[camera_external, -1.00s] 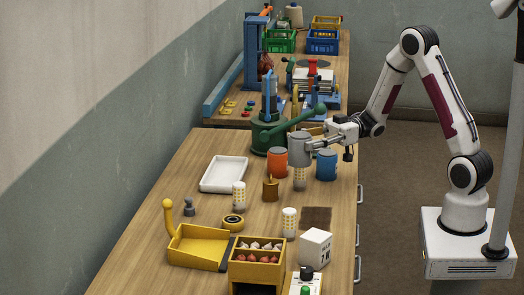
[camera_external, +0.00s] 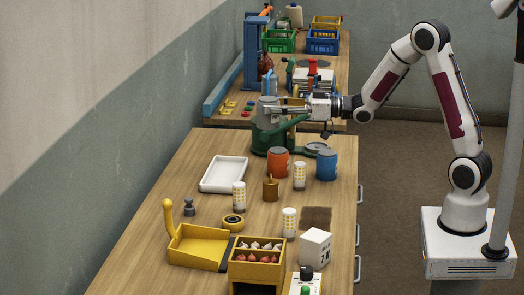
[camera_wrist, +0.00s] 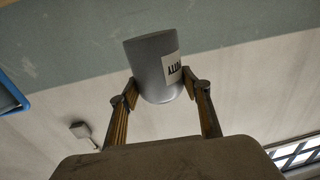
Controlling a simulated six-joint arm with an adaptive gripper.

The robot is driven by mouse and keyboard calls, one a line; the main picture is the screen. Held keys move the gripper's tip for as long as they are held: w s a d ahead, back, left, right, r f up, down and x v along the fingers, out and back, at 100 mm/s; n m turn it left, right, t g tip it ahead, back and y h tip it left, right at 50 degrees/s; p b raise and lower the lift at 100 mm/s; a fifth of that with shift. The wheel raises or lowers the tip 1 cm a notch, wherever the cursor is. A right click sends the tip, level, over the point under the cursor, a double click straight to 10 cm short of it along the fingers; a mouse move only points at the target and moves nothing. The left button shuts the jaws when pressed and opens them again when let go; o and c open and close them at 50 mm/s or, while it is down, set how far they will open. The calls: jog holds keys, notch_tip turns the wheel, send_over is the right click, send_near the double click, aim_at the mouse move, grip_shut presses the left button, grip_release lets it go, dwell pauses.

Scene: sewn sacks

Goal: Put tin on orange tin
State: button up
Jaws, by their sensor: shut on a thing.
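A grey tin with a white label (camera_wrist: 150,70) is between the fingers of my gripper (camera_wrist: 160,92) in the wrist view. In the external view, my gripper (camera_external: 276,109) is shut on this tin (camera_external: 267,106) and holds it in the air, at the height of the green machine's upper part. The orange tin (camera_external: 278,165) stands upright on the table below and a little right of the held tin in the picture. A blue tin (camera_external: 327,166) stands to its right.
A green machine (camera_external: 270,137) stands close behind the orange tin. Yellow-dotted white cylinders (camera_external: 300,177) and a brown pot (camera_external: 270,190) stand nearby. A white tray (camera_external: 224,174) lies left. A yellow dustpan (camera_external: 198,248) and divided yellow box (camera_external: 257,262) are in front.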

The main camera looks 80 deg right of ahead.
jog(key=d+h, duration=0.1)
jog(key=d+m+h, duration=0.1)
jog(key=d, duration=0.1)
jog(key=d+m+h, duration=0.1)
jog(key=d, duration=0.1)
jog(key=shift+w+d+r+h, duration=0.1)
jog(key=shift+r+h, duration=0.15)
jog(key=shift+h, duration=0.15)
jog(key=m+g+h, duration=0.1)
jog(key=m+h, duration=0.2)
jog(key=h, duration=0.1)
send_over(282, 151)
jog(key=f, duration=0.2)
jog(key=shift+d+f, duration=0.2)
jog(key=shift+f, duration=0.15)
jog(key=shift+f, duration=2.75)
jog(key=shift+f, duration=0.1)
jog(key=shift+f, duration=2)
jog(key=shift+f, duration=0.15)
